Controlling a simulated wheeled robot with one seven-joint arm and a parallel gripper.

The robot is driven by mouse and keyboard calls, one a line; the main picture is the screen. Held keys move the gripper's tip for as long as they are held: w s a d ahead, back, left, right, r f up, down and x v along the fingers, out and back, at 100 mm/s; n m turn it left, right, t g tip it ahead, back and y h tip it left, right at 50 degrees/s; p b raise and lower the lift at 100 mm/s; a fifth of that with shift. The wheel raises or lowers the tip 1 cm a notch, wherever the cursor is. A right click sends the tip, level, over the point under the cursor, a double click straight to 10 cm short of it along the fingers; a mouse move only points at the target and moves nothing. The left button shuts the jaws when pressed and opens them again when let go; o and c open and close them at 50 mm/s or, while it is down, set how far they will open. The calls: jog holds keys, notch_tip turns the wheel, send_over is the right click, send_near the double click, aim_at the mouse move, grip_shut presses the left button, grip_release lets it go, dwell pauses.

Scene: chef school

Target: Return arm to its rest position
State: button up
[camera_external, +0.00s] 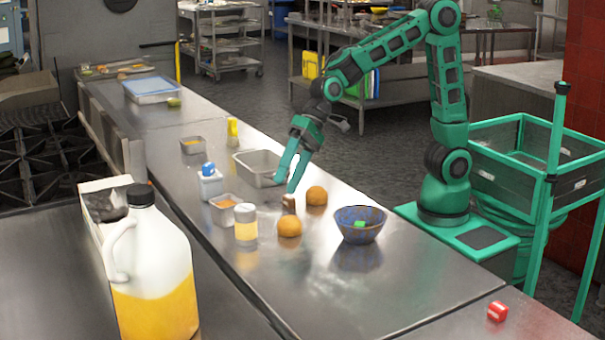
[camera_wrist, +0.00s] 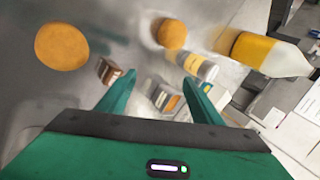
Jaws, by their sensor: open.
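My green arm (camera_external: 445,100) reaches left from its base over the steel counter (camera_external: 330,290). My gripper (camera_external: 293,176) points down above the counter, near a small brown block (camera_external: 288,203). In the wrist view my gripper (camera_wrist: 157,88) has its two fingers spread with nothing held between them. The brown block (camera_wrist: 109,70) lies beyond the left fingertip there. In the external view the fingers partly overlap, so the exact gap to the block is hard to tell.
Two orange balls (camera_external: 316,196) (camera_external: 289,224), a blue bowl (camera_external: 350,234) with a green cube (camera_external: 360,224), a metal tray (camera_external: 262,180) and a shaker (camera_external: 245,222) stand around my gripper. A large jug (camera_external: 150,260) stands front left. Counter front is mostly clear.

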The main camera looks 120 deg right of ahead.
jog(key=s+d+n+g+h, duration=0.1)
jog(key=s+d, duration=0.2)
jog(key=s, duration=0.3)
jog(key=s+d+f+n+g+h, duration=0.1)
jog(key=s+d, duration=0.1)
jog(key=s, duration=0.4)
jog(key=s+d+g+h, duration=0.1)
jog(key=s+d, duration=0.2)
jog(key=s, duration=0.3)
jog(key=shift+s+d+f+n, duration=0.3)
jog(key=shift+s+f+n, duration=0.05)
jog(key=shift+s+n, duration=0.05)
jog(key=s+f+n+g, duration=0.1)
jog(key=s+g, duration=0.1)
jog(key=s, duration=0.8)
jog(key=s+d+f+n+g, duration=0.1)
jog(key=s+f+g, duration=0.1)
jog(key=s, duration=0.8)
jog(key=shift+s+d+f, duration=0.2)
jog(key=shift+d, duration=0.05)
